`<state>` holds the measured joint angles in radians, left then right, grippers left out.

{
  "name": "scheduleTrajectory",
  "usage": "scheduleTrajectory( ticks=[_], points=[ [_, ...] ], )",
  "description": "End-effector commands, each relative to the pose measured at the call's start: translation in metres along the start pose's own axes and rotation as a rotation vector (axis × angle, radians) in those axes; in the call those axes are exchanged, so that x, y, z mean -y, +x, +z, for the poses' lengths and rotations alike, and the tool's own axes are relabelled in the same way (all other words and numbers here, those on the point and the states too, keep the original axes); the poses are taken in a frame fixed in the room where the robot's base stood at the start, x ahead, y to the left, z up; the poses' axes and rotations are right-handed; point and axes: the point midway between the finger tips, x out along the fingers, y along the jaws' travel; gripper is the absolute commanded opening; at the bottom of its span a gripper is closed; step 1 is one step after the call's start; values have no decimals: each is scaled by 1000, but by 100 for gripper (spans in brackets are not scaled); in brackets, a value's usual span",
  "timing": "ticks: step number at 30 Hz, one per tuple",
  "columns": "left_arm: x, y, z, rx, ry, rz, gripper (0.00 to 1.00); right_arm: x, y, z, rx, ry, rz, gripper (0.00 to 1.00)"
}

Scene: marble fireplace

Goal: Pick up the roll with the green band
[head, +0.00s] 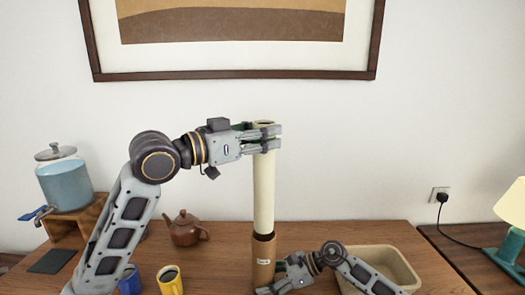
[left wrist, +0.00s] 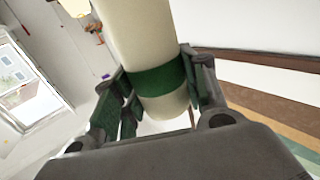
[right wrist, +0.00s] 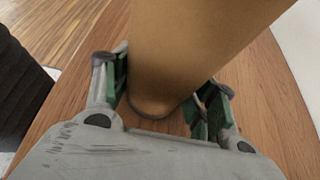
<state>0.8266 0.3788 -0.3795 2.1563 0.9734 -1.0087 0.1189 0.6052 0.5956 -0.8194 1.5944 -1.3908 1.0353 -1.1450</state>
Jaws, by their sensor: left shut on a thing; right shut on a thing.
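The cream roll (head: 264,195) stands upright, its lower end inside the mouth of a brown cardboard tube (head: 263,252). Its green band (left wrist: 158,80) shows clearly in the left wrist view near the gripped end. My left gripper (head: 264,138) is shut around the roll near its top, at the band. The tube stands upright on the wooden table and has a small pale label. My right gripper (head: 268,286) is shut on the tube low down, and the tube (right wrist: 190,50) fills the space between its fingers in the right wrist view. The roll's lower end is hidden in the tube.
A cream bin (head: 405,264) stands right of the tube, partly behind my right arm. A brown teapot (head: 185,229), a yellow mug (head: 171,281) and a blue mug (head: 130,281) are left. A drink dispenser (head: 66,182) stands on a wooden stand. The wall is behind.

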Motion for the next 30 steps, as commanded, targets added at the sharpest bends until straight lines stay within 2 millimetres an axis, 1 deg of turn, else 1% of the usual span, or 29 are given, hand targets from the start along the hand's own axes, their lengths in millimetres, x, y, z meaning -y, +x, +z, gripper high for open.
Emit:
scheduleTrajectory(
  ticks=[1,3,7,12,30],
  points=[
    [0,0,-7,-3,2,0,1,0,0,-1,-1,1,1,44],
    [0,0,-14,-3,1,0,1,0,0,-1,-1,1,1,44],
    [0,0,-24,-2,1,1,1,0,0,-1,-1,1,1,44],
    [0,0,-32,-2,0,1,1,0,0,-1,-1,1,1,44],
    [0,0,-35,-1,-1,1,1,0,0,-1,-1,1,1,44]
  ],
)
